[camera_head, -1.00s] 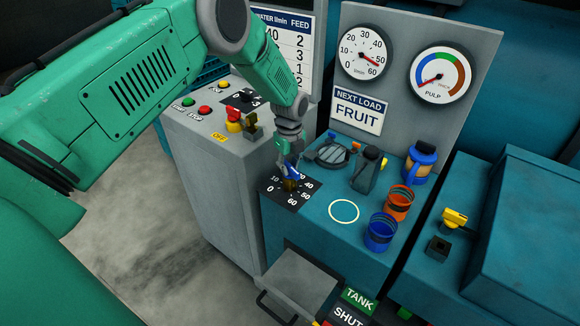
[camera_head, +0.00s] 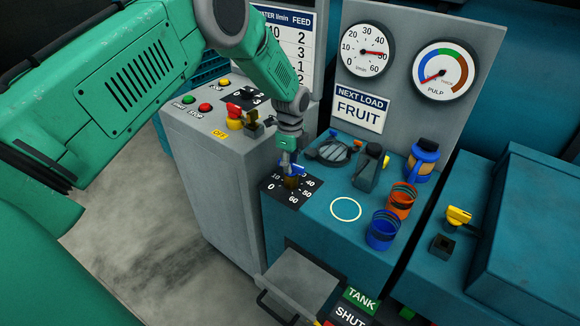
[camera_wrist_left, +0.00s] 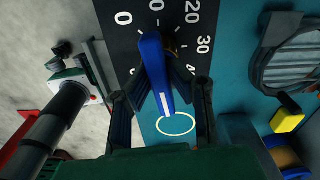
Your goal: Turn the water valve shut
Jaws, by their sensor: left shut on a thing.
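The water valve is a blue lever (camera_head: 297,170) on a black dial plate (camera_head: 272,198) numbered 0 to 60, on the teal bench top. My left gripper (camera_head: 290,163) reaches down onto it from above and partly hides it. In the left wrist view the blue lever (camera_wrist_left: 153,65) stands between the two dark fingers of my left gripper (camera_wrist_left: 160,90), which is shut on it. The flow gauge (camera_head: 366,51) on the grey panel has its red needle pointing right, near 50. My right gripper is not in view.
A grey console (camera_head: 205,150) with buttons and a red-yellow knob stands left of the bench. The ringed spot (camera_head: 345,209) is clear.

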